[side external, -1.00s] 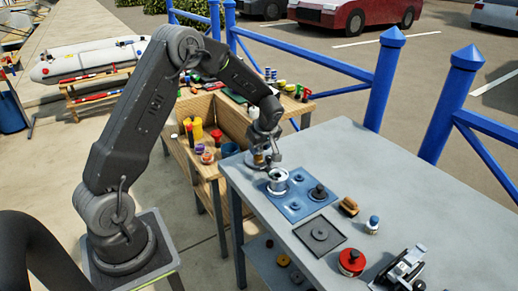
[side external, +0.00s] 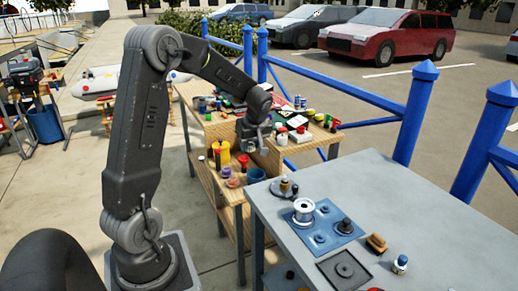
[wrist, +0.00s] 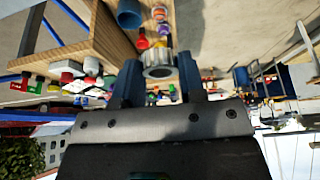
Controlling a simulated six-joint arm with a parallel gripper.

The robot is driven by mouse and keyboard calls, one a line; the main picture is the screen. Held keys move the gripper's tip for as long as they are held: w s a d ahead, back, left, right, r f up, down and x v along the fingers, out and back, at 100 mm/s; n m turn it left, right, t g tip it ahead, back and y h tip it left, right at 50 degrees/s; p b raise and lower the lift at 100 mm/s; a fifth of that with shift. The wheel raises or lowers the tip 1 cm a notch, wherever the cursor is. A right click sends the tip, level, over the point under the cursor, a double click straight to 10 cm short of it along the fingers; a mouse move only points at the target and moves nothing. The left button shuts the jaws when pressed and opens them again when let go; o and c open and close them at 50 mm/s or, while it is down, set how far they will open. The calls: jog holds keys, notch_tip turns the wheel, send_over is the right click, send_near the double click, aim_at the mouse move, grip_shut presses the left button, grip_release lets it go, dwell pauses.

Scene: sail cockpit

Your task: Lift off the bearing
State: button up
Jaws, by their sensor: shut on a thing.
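My gripper (side external: 256,140) is raised high, above and left of the grey table. In the wrist view its two dark fingers (wrist: 159,70) are shut on a silvery ring-shaped bearing (wrist: 158,58). In the side view the bearing is small and partly hidden by the gripper. A silvery winch drum (side external: 304,209) stands upright on the blue mat (side external: 326,215), apart from the gripper. Beside it on the mat are a black-knobbed part (side external: 346,226) and small dark round parts.
A black square tray (side external: 344,270), a brown wooden-handled brush (side external: 376,243) and a blue-topped jar (side external: 400,263) lie on the grey table (side external: 440,225). A wooden shelf (side external: 245,190) crowded with cups and bottles stands close below the gripper. Blue railings run behind.

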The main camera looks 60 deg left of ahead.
jog(key=shift+r, duration=0.2)
jog(key=shift+r, duration=1.85)
